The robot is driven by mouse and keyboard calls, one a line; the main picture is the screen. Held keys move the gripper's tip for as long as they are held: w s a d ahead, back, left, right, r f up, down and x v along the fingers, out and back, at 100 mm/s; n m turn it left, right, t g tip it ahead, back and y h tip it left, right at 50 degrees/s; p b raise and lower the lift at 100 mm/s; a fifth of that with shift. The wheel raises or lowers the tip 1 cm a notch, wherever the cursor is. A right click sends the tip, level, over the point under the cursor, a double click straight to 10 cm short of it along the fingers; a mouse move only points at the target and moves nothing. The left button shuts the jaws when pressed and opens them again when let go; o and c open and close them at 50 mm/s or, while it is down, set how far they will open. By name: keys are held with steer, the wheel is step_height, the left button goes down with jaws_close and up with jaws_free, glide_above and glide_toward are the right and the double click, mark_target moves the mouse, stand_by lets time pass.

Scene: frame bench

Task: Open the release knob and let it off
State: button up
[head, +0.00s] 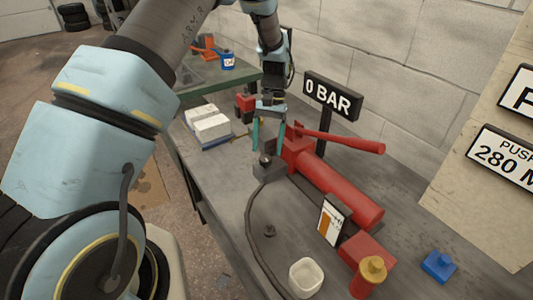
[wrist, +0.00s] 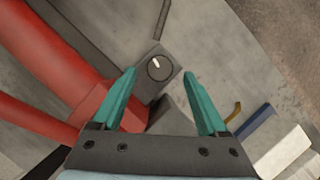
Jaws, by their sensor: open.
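The release knob (head: 265,160) is a small black knob on a dark grey block at the near end of the red hand pump (head: 340,190). In the wrist view the knob (wrist: 159,68) is round, with a short white mark pointing up and slightly left. My gripper (head: 269,147) is open and empty, with its two teal fingers pointing down above the knob. In the wrist view the fingertips (wrist: 160,74) lie to either side of the knob, apart from it. The sign (head: 333,96) behind the pump reads 0 BAR.
The red pump handle (head: 340,140) reaches right beside my gripper. A dark hose (head: 250,225) runs from the block along the bench. A white cup (head: 305,277), a red-and-yellow cylinder (head: 369,278) and a blue block (head: 438,266) stand in front.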

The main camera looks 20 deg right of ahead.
steer(key=b+v, duration=0.1)
steer(key=v, duration=0.7)
